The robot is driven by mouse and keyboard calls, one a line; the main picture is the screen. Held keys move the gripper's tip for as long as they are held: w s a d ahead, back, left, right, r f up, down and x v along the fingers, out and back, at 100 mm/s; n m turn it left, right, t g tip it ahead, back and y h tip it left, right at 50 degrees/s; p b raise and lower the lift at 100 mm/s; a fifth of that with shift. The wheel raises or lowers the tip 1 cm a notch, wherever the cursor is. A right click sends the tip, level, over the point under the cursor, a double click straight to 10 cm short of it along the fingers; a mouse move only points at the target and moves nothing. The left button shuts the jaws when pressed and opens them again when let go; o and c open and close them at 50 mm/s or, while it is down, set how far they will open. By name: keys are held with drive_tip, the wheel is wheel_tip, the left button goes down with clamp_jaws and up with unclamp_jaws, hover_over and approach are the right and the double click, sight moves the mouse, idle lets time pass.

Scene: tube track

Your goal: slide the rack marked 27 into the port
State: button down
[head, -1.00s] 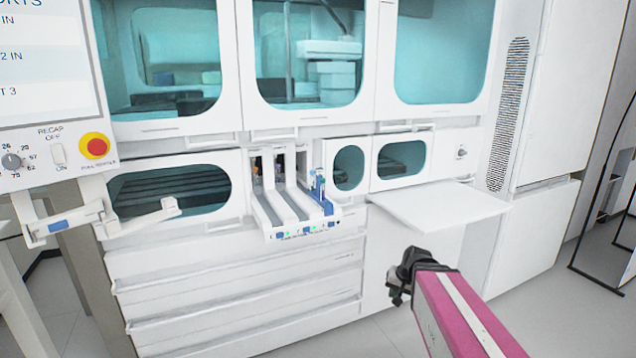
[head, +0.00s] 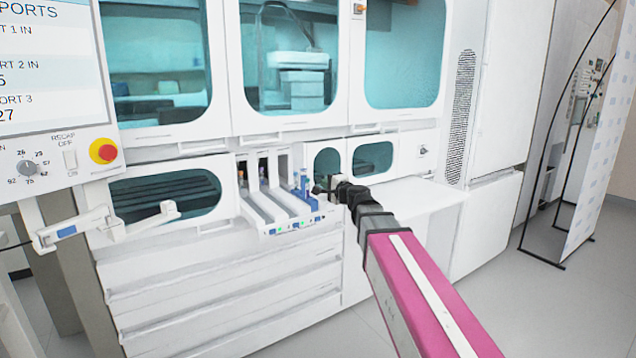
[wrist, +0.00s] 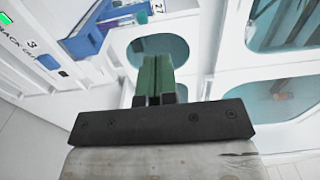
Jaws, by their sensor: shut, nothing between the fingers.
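The rack marked 27 (wrist: 141,14) shows at the top of the wrist view, with its white number label and a blue block (wrist: 87,38) at its near end. In the head view, blue-topped tubes of this rack (head: 304,185) stand at the right side of the three-lane port (head: 268,208). How far the rack is in cannot be told. My gripper (head: 318,190) is just right of the rack and apart from it. In the wrist view its green fingers (wrist: 156,72) are together and empty.
A screen (head: 40,70) at the left lists ports, with 27 under port 3. A white shelf (head: 410,190) juts out behind my arm. A bracket arm (head: 140,220) sticks out left of the port.

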sight(305, 172)
drive_tip(key=x, duration=1.3)
drive_tip(key=shift+w+a, duration=0.15)
